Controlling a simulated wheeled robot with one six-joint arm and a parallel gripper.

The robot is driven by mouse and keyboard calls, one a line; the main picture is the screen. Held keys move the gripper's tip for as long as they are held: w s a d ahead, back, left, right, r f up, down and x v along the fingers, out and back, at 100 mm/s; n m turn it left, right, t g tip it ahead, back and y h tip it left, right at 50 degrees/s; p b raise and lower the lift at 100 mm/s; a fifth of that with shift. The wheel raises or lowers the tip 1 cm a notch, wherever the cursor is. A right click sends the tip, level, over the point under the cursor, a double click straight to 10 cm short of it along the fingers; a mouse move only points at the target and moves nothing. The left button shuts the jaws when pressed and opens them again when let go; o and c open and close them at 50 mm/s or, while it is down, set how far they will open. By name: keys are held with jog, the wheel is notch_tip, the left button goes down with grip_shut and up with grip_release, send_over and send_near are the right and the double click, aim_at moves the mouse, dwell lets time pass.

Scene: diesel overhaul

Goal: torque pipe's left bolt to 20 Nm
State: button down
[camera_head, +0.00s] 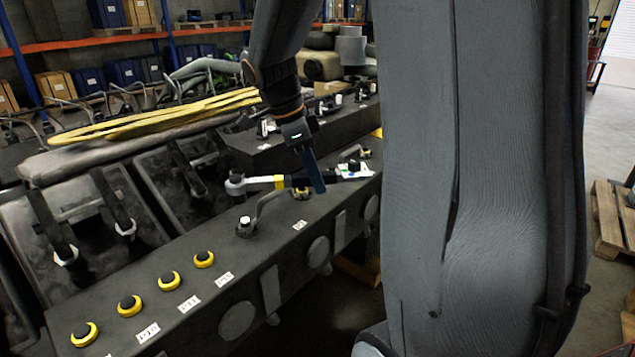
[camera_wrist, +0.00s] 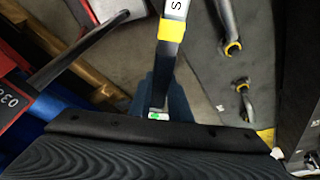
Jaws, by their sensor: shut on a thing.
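In the head view my gripper (camera_head: 313,176) is shut on a torque wrench (camera_head: 258,180) and holds it over the dark engine block. The wrench lies roughly level, with its round head at the left, a yellow band beside the gripper and its handle end to the right. The wrench (camera_wrist: 172,32) also shows in the wrist view.
Several yellow-ringed ports (camera_head: 169,280) with paper labels line the block (camera_head: 250,262) at the lower left. A yellow bundle (camera_head: 160,115) lies behind. Other pipes stand farther right along the block. A wooden pallet (camera_head: 610,218) lies on the floor at right.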

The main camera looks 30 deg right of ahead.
jog(key=shift+r, duration=0.8)
jog(key=shift+f, duration=0.1)
jog(key=s+a+p, duration=0.1)
jog(key=s+a, duration=0.1)
jog(key=s, duration=0.4)
jog(key=shift+s, duration=0.35)
